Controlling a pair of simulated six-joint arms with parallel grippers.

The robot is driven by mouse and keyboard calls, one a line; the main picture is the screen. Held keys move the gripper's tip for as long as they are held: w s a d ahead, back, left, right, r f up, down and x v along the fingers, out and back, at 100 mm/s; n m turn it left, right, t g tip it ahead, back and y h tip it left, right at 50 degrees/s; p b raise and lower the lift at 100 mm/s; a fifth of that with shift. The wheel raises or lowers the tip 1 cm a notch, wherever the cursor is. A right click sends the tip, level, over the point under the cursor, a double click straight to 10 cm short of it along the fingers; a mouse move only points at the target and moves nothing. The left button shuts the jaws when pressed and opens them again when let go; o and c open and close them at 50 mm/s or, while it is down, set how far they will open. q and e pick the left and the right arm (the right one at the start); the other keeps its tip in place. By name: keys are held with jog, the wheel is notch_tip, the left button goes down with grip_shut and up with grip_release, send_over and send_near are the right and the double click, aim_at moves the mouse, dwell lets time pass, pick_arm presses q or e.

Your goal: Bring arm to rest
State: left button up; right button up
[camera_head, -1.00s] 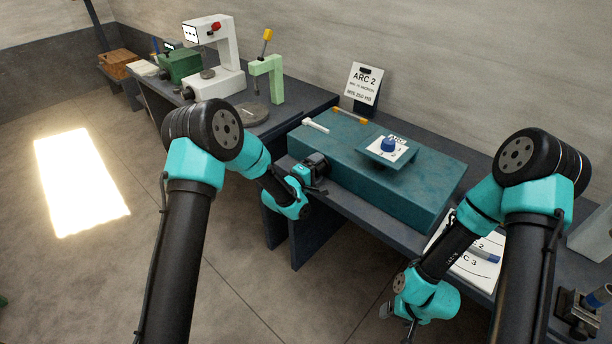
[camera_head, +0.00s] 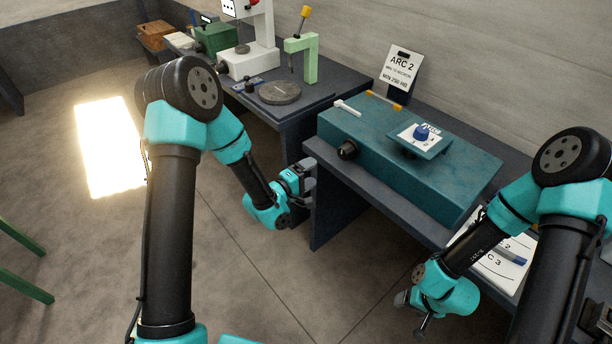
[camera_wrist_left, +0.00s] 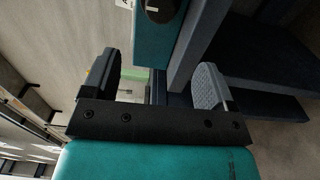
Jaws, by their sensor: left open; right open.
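My left gripper (camera_head: 306,180) is in front of the dark workbench, just left of the teal machine box (camera_head: 400,160). In the left wrist view the two fingers of my left gripper (camera_wrist_left: 160,88) stand wide apart with nothing between them. The box's black knob (camera_head: 347,150) is up and to the right of the gripper, apart from it. My right gripper (camera_head: 412,312) hangs low in front of the bench at the lower right, open; no object shows in it.
A blue dial (camera_head: 421,132) sits on the box's top panel. A green stand (camera_head: 302,58) and a round grey disc (camera_head: 280,92) are on the left bench. White arc sheets (camera_head: 500,262) lie near my right arm. The floor in front is open.

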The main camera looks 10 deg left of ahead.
pick_arm(q)
jog(key=shift+s+a, duration=0.35)
jog(key=shift+s, duration=0.2)
jog(key=s+a+f+m+g+y, duration=0.1)
jog(key=s+a+f+g+y, duration=0.1)
jog(key=f, duration=0.3)
jog(key=s+a+f+m+g+y, duration=0.2)
jog(key=s+f, duration=0.1)
jog(key=f, duration=0.2)
jog(key=s+a+f+m+g+y, duration=0.1)
jog(key=s+a+f+m+g, duration=0.1)
jog(key=s+f+g, duration=0.3)
jog(key=s+a+f+m+g+y, duration=0.1)
jog(key=s+f+m+g, duration=0.3)
jog(key=s, duration=1)
notch_tip(320, 180, down, 2)
jog(key=shift+s+a+f+g+y, duration=0.1)
jog(key=shift+s+a+g+y, duration=0.1)
jog(key=shift+a+g+y, duration=0.3)
